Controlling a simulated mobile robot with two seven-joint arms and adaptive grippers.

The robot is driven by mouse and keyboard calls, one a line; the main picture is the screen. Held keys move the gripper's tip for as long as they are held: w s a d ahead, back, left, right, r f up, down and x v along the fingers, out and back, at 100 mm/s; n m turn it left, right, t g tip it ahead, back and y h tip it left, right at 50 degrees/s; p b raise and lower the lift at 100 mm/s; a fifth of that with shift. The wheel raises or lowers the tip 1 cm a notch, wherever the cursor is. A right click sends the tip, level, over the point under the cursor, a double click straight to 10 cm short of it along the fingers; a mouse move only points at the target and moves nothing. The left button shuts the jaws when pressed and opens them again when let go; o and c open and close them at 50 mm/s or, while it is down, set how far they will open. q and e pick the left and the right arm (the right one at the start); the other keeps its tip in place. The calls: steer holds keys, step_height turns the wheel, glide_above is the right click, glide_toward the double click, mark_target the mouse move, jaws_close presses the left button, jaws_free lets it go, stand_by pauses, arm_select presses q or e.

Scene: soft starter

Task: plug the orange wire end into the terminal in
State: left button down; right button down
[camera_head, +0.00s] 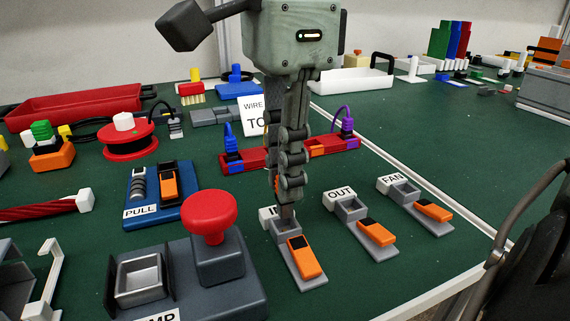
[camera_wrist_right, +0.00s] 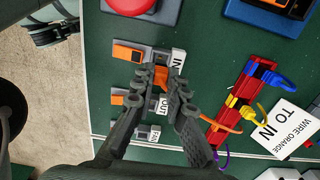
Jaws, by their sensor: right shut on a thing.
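My right gripper (camera_head: 287,207) points down over the IN terminal (camera_head: 290,231), a grey block with a square socket and an orange lever. In the wrist view the right gripper (camera_wrist_right: 160,82) is shut on the orange wire end (camera_wrist_right: 160,77), right beside the IN terminal (camera_wrist_right: 153,55). The orange wire (camera_wrist_right: 228,126) runs from the fingers back to the red wire holder (camera_wrist_right: 221,129). The fingers hide most of the socket in the head view, so I cannot tell whether the wire end is inside it. My left gripper is not in view.
The OUT terminal (camera_head: 351,208) and FAN terminal (camera_head: 404,191) stand to the right. A red-button box (camera_head: 220,254) stands close on the left. The red holder (camera_head: 262,157) with blue and purple wires is behind. A sign (camera_wrist_right: 277,127) reads WIRE ORANGE TO IN.

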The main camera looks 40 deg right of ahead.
steer(key=shift+f+b, duration=1.2)
steer(key=shift+f, duration=0.15)
steer(key=c, duration=1.5)
jaws_free()
steer(key=shift+o, duration=0.2)
step_height(320, 180, up, 12)
